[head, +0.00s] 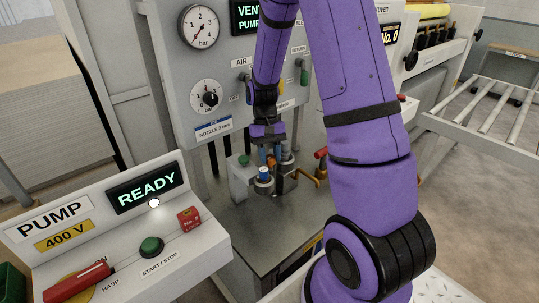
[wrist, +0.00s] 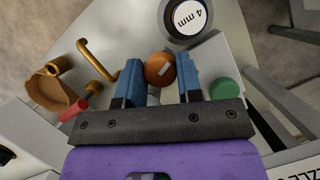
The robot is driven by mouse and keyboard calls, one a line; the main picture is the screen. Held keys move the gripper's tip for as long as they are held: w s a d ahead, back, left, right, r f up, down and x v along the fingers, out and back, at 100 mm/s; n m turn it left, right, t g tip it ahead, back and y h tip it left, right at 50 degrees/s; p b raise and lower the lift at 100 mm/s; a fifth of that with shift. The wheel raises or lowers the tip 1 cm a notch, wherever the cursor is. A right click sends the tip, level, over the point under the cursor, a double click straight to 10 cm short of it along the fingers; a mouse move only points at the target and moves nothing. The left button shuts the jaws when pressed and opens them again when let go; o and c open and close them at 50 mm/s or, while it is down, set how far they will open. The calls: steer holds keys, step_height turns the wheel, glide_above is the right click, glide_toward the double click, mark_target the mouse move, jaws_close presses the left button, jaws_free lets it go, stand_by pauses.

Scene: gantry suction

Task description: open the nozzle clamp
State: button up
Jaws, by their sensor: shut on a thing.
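My gripper (wrist: 160,80) has blue fingertips, closed on a round orange knob (wrist: 160,68) at the clamp; a short grey piece shows below the knob. In the head view my gripper (head: 268,160) reaches down over the clamp fittings on the machine's deck, and the fingers partly hide the knob. Just beyond the knob in the wrist view is a dark round part with a white "4 mm" face (wrist: 186,16). I cannot tell from these views whether the clamp is open or closed.
A bent brass rod (wrist: 100,65) and a red handle (wrist: 75,110) stand left of the fingers in the wrist view. A green knob (wrist: 223,89) is close on the right. In the head view, a pump panel (head: 120,225) reading "READY" stands front left; a roller conveyor (head: 490,105) is right.

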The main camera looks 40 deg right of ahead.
steer(key=shift+m+t+y, duration=0.3)
steer(key=shift+m, duration=0.8)
steer(key=o, duration=0.6)
steer(key=shift+r, duration=0.1)
steer(key=v, duration=1)
steer(key=shift+w+d+r, duration=0.2)
steer(key=shift+r, duration=0.05)
